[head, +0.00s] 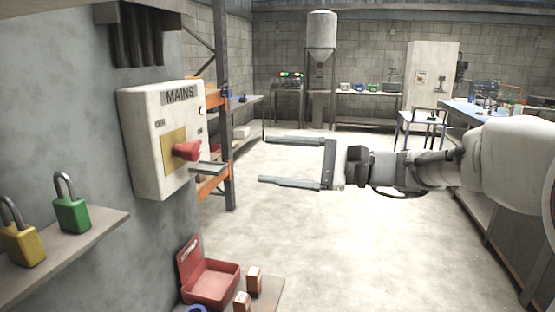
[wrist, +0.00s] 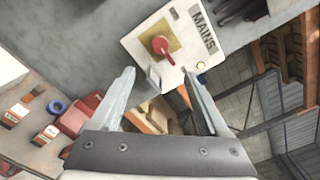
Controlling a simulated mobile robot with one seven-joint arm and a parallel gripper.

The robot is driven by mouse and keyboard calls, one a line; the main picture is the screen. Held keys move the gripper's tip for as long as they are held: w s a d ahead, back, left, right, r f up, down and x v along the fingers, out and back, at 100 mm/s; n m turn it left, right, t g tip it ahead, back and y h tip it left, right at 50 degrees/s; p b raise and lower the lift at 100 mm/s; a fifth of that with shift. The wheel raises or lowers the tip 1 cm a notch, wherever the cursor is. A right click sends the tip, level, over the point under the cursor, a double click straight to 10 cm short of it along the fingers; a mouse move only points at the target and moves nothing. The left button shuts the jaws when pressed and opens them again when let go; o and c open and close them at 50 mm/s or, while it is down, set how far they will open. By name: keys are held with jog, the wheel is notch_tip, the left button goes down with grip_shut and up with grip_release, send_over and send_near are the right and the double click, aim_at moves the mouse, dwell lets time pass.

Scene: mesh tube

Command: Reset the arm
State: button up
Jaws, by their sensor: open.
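My gripper (head: 262,160) is open and empty, held out in the air to the right of the mains box in the head view. Its two fingers point left toward the box and stand well apart, touching nothing. In the wrist view my gripper (wrist: 158,88) shows both fingers spread with nothing held between them. The mains box (head: 150,140) is on the grey wall, with a red switch handle (head: 187,151) on a yellow plate. The box also shows ahead of the fingers in the wrist view (wrist: 205,62).
A green padlock (head: 72,216) and a yellow padlock (head: 22,246) stand on a wall shelf (head: 100,232). An open red box (head: 210,285) sits low beside small orange-and-white boxes (head: 254,281). Orange racking (head: 212,184) stands behind the mains box. The floor beyond my gripper is clear.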

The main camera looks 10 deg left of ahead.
jog(key=s+d+f+n+h+p, duration=0.2)
jog(key=s+d+f+h+p, duration=0.1)
jog(key=s+h, duration=0.3)
jog(key=s+d+f+n+h+p, duration=0.2)
jog(key=s+d+f+h, duration=0.15)
jog(key=s, duration=0.35)
jog(key=s+d+n+t+h+p, duration=0.2)
jog(key=s+d+h, duration=0.2)
jog(key=d, duration=0.4)
jog(key=s+d+n+t+h+p, duration=0.2)
jog(key=s+d+h, duration=0.2)
jog(key=d, duration=0.4)
jog(key=shift+s+d+f+n+p, duration=0.25)
jog(key=shift+d+f+n+p, duration=0.05)
jog(key=shift+f+n+p, duration=0.1)
jog(key=shift+h, duration=0.25)
jog(key=c, duration=0.4)
jog(key=shift+a, duration=0.15)
jog(key=shift+c, duration=0.3)
